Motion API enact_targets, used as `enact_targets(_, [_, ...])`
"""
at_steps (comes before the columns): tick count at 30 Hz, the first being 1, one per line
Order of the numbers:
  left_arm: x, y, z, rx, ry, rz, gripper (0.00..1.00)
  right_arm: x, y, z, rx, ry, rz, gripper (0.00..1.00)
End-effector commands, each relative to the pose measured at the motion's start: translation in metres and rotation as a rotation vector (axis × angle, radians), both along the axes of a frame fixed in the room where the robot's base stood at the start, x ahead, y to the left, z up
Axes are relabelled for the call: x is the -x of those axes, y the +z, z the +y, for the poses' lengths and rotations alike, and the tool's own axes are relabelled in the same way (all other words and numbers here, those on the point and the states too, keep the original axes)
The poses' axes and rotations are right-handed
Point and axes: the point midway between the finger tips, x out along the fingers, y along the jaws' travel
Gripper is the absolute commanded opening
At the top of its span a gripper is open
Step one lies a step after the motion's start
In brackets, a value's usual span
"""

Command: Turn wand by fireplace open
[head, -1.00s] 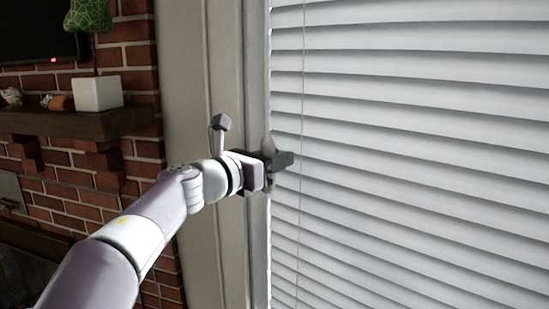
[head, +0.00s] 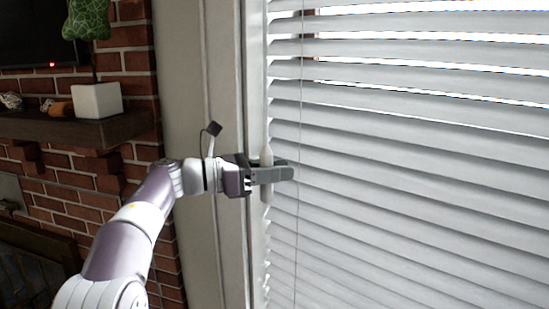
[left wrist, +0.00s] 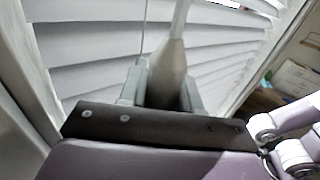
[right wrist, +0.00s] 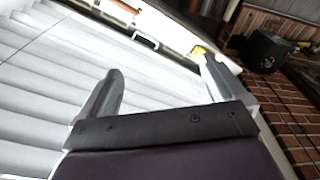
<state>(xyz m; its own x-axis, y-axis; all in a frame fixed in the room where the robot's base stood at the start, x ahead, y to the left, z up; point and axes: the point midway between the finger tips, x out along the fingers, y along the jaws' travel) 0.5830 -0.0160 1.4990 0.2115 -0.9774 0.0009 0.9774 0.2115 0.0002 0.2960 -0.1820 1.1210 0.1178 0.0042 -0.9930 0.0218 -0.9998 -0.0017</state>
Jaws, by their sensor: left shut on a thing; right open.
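The wand is a thin, pale grey rod with a thicker handle (head: 266,178) at the left edge of the window blind (head: 400,150). My left gripper (head: 278,174) is shut on this handle, one finger showing across it in the head view. In the left wrist view the wand (left wrist: 168,72) stands between the two fingers (left wrist: 165,90) and runs up out of the frame. The slats are tilted, with bright gaps between the upper ones. My right gripper (right wrist: 158,90) shows only in the right wrist view, open and with nothing between its fingers.
A brick fireplace wall (head: 130,95) with a dark wooden mantel (head: 75,128) is at the left. A thin cord (head: 299,120) hangs just right of the wand. A pale window frame (head: 190,110) borders the blind.

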Motion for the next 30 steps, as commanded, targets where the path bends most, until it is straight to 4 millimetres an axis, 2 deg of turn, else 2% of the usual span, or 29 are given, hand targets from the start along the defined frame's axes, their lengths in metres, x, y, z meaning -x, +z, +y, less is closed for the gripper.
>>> enact_targets(1, [-0.001,0.007,0.000,0.000,-0.039,0.002,0.02,0.000,0.014,0.000,0.000,0.000,0.000,0.97])
enact_targets(6, [0.002,0.008,-0.001,0.000,-0.170,0.002,0.02,0.000,0.040,0.000,0.000,0.000,0.000,0.97])
enact_targets(15, [0.006,0.005,-0.001,0.000,-0.324,0.001,0.02,0.000,0.074,0.000,0.000,0.000,0.000,0.97])
enact_targets(21, [0.007,0.003,-0.001,0.001,-0.371,-0.001,0.02,0.000,0.083,0.000,0.000,0.000,0.000,0.97])
enact_targets(30, [0.008,0.000,-0.001,0.001,-0.385,0.000,0.02,0.000,0.084,0.000,0.000,0.000,0.000,0.97])
